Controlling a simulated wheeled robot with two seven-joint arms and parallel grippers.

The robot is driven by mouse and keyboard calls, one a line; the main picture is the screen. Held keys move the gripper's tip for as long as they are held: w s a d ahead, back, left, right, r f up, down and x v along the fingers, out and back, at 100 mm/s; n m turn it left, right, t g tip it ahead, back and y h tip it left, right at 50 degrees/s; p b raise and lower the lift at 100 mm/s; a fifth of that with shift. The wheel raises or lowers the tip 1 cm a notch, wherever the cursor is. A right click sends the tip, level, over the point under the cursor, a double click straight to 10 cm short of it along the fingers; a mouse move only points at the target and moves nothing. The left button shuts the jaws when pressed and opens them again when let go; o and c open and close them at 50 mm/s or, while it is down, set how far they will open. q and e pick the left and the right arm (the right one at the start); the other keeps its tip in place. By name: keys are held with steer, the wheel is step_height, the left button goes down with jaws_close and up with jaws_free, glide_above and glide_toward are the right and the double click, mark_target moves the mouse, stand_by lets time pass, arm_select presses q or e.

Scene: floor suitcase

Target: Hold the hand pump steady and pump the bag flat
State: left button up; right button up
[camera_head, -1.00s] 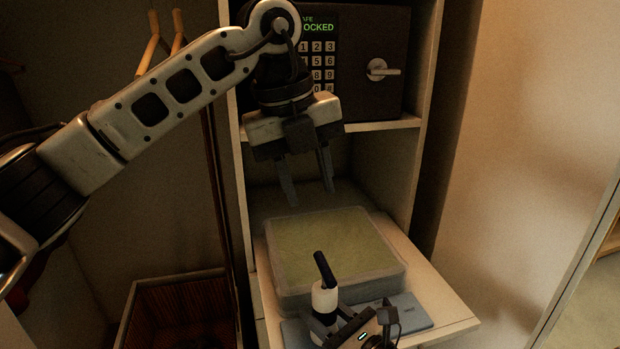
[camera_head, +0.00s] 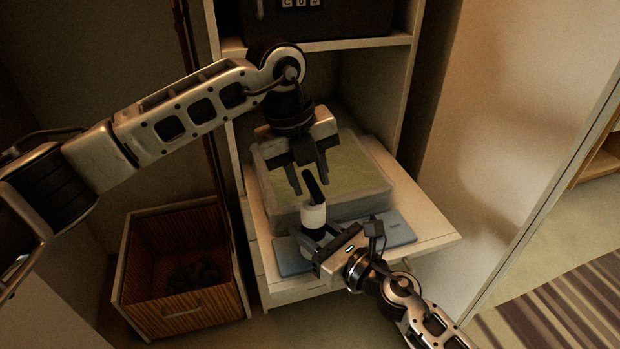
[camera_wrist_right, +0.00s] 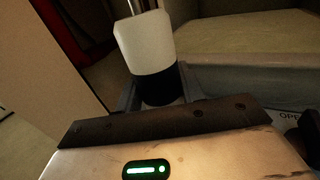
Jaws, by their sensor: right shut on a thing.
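The hand pump (camera_head: 314,218) stands upright at the front of the shelf, with a white body, a black lower part and a black handle (camera_head: 312,187) on top. Its white body fills the upper middle of the right wrist view (camera_wrist_right: 143,45). My right gripper (camera_head: 314,243) is shut on the black lower part; its fingers show on both sides of it in the wrist view (camera_wrist_right: 160,92). My left gripper (camera_head: 310,184) is open, pointing down, its fingertips around or just behind the handle; I cannot tell if they touch it. The bag (camera_head: 352,207), puffy with greenish contents, lies behind the pump.
The bag lies on a pull-out shelf (camera_head: 432,231) in a cabinet. A blue-grey flat board (camera_head: 398,232) lies under the pump and bag front. A dark safe (camera_head: 330,22) is above. A wooden drawer box (camera_head: 165,315) stands on the floor at the left.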

arm_select(q)
steer(key=shift+d+f, duration=0.1)
steer(key=shift+f, duration=0.5)
jaws_close()
steer(key=shift+r, duration=0.1)
